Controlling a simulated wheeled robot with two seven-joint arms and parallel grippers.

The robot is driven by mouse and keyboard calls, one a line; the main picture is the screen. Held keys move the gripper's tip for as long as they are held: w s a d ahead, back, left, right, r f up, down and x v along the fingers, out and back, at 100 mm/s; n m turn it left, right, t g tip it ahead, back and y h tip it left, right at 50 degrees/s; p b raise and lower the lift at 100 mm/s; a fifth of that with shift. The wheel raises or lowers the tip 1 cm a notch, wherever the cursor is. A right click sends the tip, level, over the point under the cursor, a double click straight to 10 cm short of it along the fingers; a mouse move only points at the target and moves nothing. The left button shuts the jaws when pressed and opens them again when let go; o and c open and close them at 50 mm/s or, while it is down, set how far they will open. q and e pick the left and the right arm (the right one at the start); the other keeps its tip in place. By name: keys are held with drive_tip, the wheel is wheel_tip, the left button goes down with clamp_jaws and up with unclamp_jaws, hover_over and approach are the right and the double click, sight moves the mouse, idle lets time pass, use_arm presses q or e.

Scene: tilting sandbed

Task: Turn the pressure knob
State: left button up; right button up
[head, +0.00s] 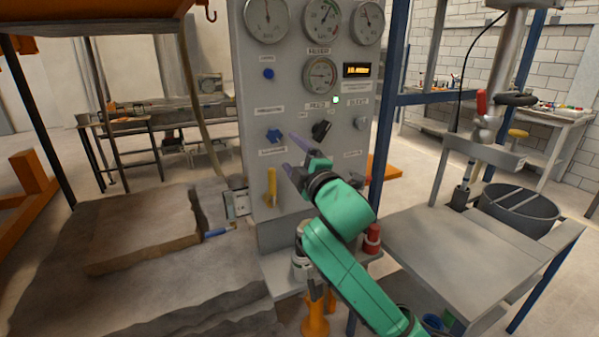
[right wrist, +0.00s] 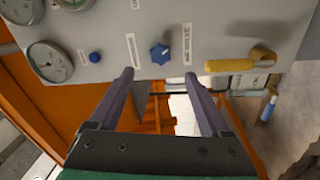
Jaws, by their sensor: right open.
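The grey control panel (head: 300,85) carries gauges and several knobs. A blue lobed knob (head: 274,135) sits at its left, above a yellow handle (head: 271,187). A black knob (head: 321,130) and a grey knob (head: 361,122) sit further right. The labels are too small to read, so I cannot tell which is the pressure knob. My right gripper (head: 289,151) is open and empty in front of the panel, just right of the blue lobed knob. In the right wrist view, that knob (right wrist: 160,54) appears beyond and between the fingertips (right wrist: 158,75), apart from them. My left gripper is not in view.
A small round blue button (head: 268,73) is higher on the panel. The sandbed (head: 140,235) lies at the left, and a grey table (head: 450,245) stands at the right. A red-topped item (head: 372,238) stands on the ledge below the panel, beside my right arm.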

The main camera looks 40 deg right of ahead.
drive_tip(key=p+v, duration=0.4)
drive_tip(key=shift+s+a+r+p, duration=0.1)
drive_tip(key=shift+s+p, duration=0.05)
drive_tip(key=shift+p, duration=0.15)
